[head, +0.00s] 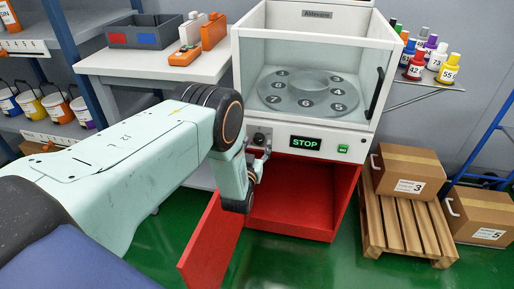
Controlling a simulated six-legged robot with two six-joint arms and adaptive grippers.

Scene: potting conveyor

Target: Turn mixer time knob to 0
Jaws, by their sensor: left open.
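The mixer (318,20) is a white cabinet with a clear-fronted chamber. A dark round knob (259,138) sits at the left end of its front panel, and its pointer is too small to read. The panel's display (305,142) reads STOP in green. My left arm comes in from the left, and its wrist hangs in front of the panel's left end. My left gripper (266,153) is small and partly hidden by the wrist. It is open, just below and right of the knob; whether it touches the knob I cannot tell. My right gripper is out of view.
A green button (343,149) is right of the display. The red lower cabinet (290,232) stands open, its door (213,250) swung out below my wrist. A white table (150,67) is at left.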

